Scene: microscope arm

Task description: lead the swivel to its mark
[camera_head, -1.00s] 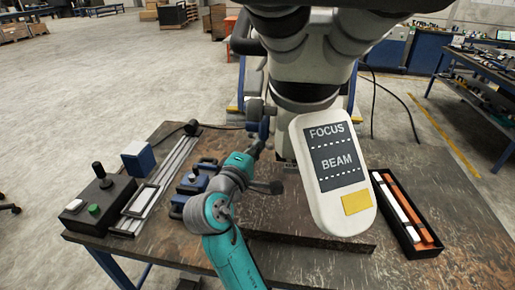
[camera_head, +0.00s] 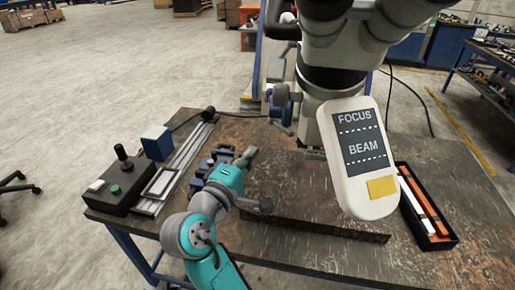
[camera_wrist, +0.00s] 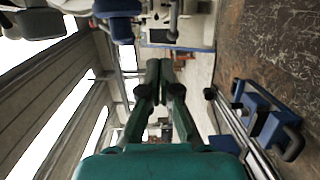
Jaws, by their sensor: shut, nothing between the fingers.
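The white and grey microscope arm (camera_head: 332,60) hangs over the table, with its white FOCUS/BEAM panel (camera_head: 360,150) facing the camera. A blue and grey knobbed part (camera_head: 281,105) sticks out on its left side. Blue parts (camera_wrist: 118,15) also show at the top of the wrist view. My gripper (camera_head: 248,156) is below and left of the knobbed part, apart from it, over the table. In the wrist view its fingers (camera_wrist: 158,68) are together with nothing between them. I cannot make out a mark for the swivel.
The dark table (camera_head: 300,195) carries a black control box (camera_head: 122,183), a metal rail (camera_head: 180,165) and a blue clamp-like piece (camera_head: 213,162) on the left. A black tray (camera_head: 425,205) with orange and white bars lies right.

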